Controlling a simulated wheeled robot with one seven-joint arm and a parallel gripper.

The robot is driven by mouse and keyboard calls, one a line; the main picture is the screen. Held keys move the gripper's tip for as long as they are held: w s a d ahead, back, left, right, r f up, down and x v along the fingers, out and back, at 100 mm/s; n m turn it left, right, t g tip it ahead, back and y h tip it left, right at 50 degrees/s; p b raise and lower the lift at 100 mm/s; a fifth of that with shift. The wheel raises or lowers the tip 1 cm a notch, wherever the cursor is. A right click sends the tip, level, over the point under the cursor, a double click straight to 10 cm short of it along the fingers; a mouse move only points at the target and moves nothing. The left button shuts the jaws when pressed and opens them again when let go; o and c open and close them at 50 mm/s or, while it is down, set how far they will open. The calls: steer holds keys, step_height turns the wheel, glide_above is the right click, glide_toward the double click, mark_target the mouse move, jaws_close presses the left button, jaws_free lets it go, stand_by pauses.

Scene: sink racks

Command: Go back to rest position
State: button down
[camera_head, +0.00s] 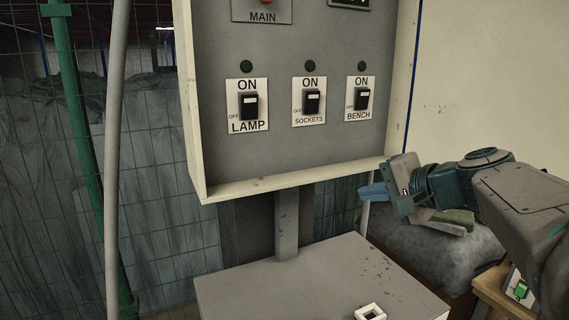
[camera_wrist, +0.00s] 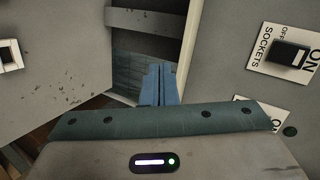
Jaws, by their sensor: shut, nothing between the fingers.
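My gripper (camera_head: 373,192) is at the right of the head view, its blue fingers pointing left, close to the lower right corner of the switch panel (camera_head: 290,160). In the wrist view the blue fingers (camera_wrist: 158,84) are together with nothing between them. The panel carries three rocker switches on white plates: LAMP (camera_head: 249,106), SOCKETS (camera_head: 312,102) and BENCH (camera_head: 361,99), each with a dark green round light above it. The SOCKETS switch also shows in the wrist view (camera_wrist: 288,54). My gripper appears apart from the switches.
A grey box top (camera_head: 270,285) with a small white square frame (camera_head: 370,312) stands below the panel. A grey cushion-like lump (camera_head: 440,255) lies under my arm. A green post (camera_head: 85,140) and wire mesh stand at left. A small green switch (camera_head: 520,289) is at lower right.

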steer(key=s+a+f+n+g+h+p, duration=0.2)
steer(key=s+f+n+g+h+p, duration=0.4)
steer(key=s+f, duration=1)
steer(key=shift+s+f+n+g+h, duration=0.15)
steer(key=shift+s+n+g+h, duration=0.6)
steer(key=shift+s+n, duration=0.8)
steer(key=shift+w+a, duration=0.1)
steer(key=shift+w, duration=0.1)
